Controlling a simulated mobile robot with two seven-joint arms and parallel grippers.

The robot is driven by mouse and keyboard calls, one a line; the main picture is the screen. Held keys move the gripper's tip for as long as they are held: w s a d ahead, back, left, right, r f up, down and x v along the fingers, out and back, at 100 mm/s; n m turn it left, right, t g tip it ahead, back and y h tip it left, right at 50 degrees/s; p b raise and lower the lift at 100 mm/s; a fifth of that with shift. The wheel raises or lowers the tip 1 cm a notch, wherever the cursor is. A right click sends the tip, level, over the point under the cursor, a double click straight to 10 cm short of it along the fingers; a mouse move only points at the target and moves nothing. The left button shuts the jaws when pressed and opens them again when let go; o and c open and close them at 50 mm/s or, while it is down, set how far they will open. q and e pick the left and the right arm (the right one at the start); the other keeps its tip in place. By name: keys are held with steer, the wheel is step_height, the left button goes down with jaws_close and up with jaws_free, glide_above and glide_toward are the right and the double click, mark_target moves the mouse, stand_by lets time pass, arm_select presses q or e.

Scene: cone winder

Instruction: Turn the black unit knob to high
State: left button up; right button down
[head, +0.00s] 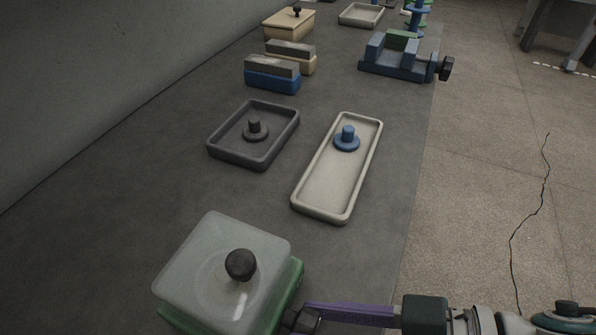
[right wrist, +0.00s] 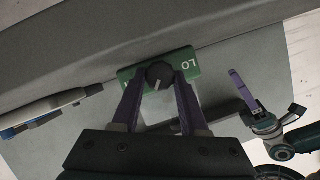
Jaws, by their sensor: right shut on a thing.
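The black knob (right wrist: 160,75) sits on a green plate (right wrist: 137,72) in the right wrist view. White letters "LO" stand at the plate's right end; marks at its left end are mostly hidden. The knob's white line points down and slightly left in that picture. My right gripper (right wrist: 155,80) is shut on the knob, one purple finger on each side. In the head view the knob (head: 303,320) shows at the lower edge, on the side of a green unit (head: 290,285). A purple finger of my left gripper (right wrist: 245,92) seems to show at right; its jaw opening is unclear.
A pale lid (head: 195,258) with a round black handle (head: 241,264) covers the green unit. Beyond it are a dark tray (head: 217,150) and a cream tray (head: 325,195), each holding a pegged piece. Blocks and a blue vise (head: 395,65) stand farther back.

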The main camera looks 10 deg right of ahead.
steer(key=shift+c, duration=2.2)
jaws_free()
steer(key=shift+d, duration=0.1)
steer(key=v, duration=1)
steer(key=shift+p, duration=0.3)
steer(key=shift+w+r, duration=0.1)
